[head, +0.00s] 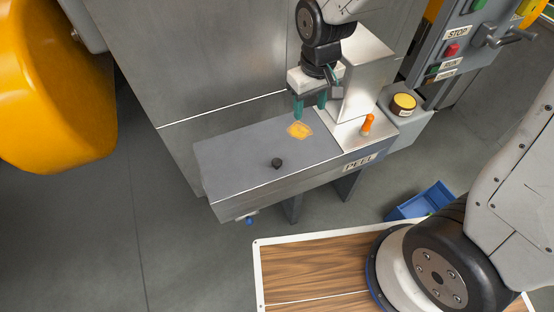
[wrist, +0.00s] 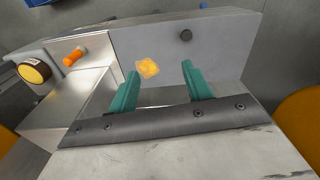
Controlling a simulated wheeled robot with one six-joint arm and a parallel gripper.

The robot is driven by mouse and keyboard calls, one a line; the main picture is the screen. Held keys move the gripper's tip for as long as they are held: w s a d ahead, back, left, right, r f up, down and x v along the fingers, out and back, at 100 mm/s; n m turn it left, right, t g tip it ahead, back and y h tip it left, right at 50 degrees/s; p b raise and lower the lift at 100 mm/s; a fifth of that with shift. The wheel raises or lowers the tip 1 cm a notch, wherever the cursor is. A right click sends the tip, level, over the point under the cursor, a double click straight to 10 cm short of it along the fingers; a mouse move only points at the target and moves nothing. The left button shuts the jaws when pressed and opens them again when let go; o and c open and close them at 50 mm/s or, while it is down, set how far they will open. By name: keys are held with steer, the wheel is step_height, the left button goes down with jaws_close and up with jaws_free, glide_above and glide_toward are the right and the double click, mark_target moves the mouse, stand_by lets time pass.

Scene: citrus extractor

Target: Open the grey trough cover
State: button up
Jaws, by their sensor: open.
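The grey trough cover (head: 235,155) lies flat and closed on the trough marked PEEL, in front of the machine. It has a black knob (head: 277,163) near its front edge and an orange-yellow sticker (head: 299,130) near its right end. In the wrist view the cover (wrist: 215,45), the sticker (wrist: 148,68) and the knob (wrist: 186,35) also show. My gripper (head: 310,108) is above the cover's right rear part, behind the sticker and well away from the knob. Its green fingers (wrist: 160,88) are apart with nothing between them.
An orange knob (head: 367,124) stands on the metal part right of the cover, with a yellow-topped button (head: 403,103) beyond it. A control panel (head: 455,50) is at the upper right. A blue bin (head: 420,202) stands on the floor. Open floor lies left of the trough.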

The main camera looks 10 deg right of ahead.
steer(key=n, duration=0.2)
glide_above(276, 160)
step_height(276, 160, down, 16)
steer(key=shift+s+r, duration=0.1)
steer(key=shift+f, duration=4)
jaws_close()
